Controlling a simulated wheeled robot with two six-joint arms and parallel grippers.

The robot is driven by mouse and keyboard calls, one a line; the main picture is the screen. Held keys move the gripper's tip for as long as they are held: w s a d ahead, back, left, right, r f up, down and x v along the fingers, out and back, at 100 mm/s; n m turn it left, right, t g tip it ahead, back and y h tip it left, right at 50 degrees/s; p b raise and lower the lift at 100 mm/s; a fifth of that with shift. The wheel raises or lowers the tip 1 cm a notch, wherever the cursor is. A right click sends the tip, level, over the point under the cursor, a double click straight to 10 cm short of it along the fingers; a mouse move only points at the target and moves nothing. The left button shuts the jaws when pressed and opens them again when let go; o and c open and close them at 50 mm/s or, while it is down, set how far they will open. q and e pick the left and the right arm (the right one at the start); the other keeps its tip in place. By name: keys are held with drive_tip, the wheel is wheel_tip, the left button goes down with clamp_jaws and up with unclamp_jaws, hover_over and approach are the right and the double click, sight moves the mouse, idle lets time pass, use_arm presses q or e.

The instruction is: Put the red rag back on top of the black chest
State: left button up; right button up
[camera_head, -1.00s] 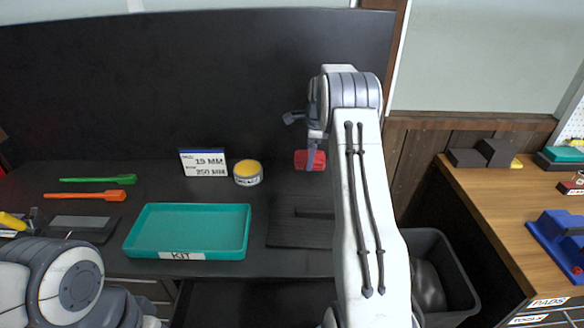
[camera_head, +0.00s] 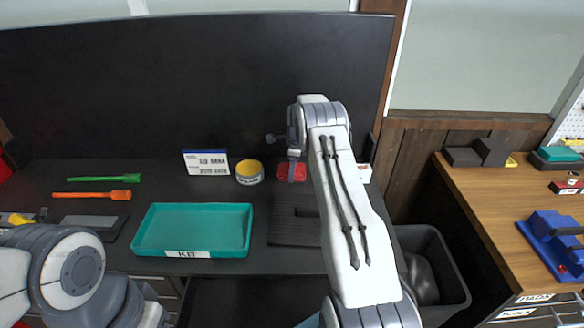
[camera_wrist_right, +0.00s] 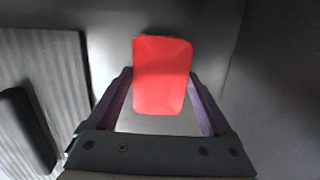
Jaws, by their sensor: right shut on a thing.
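The red rag (camera_head: 291,172) is between the fingers of my right gripper (camera_head: 296,171), at the back right of the black chest's top (camera_head: 150,190). In the right wrist view the rag (camera_wrist_right: 162,75) shows as a smooth red block between the two fingers of the right gripper (camera_wrist_right: 160,90), which is shut on it. A dark surface lies behind it. I cannot tell whether the rag touches the chest top. My left arm shows at the lower left, but its gripper is out of view.
A yellow-topped tin (camera_head: 249,172) and a sign (camera_head: 206,162) stand left of the rag. A teal tray (camera_head: 193,253), a ribbed mat (camera_head: 290,232) and green (camera_head: 105,178) and orange (camera_head: 92,195) tools lie on the top. A dark bin (camera_head: 440,262) stands at right.

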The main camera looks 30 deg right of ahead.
drive_tip(key=o, duration=1.4)
drive_tip(key=shift+f, duration=0.1)
drive_tip(key=r+b, duration=0.3)
drive_tip(key=r, duration=0.1)
drive_tip(key=shift+s+a, duration=0.1)
drive_tip(key=shift+s, duration=0.25)
drive_tip(key=r, duration=0.2)
drive_tip(key=r+b, duration=0.1)
drive_tip(key=r, duration=0.1)
drive_tip(key=s+r, duration=0.1)
drive_tip(key=r, duration=0.1)
drive_tip(key=shift+a+r, duration=0.15)
drive_tip(key=shift+r, duration=0.05)
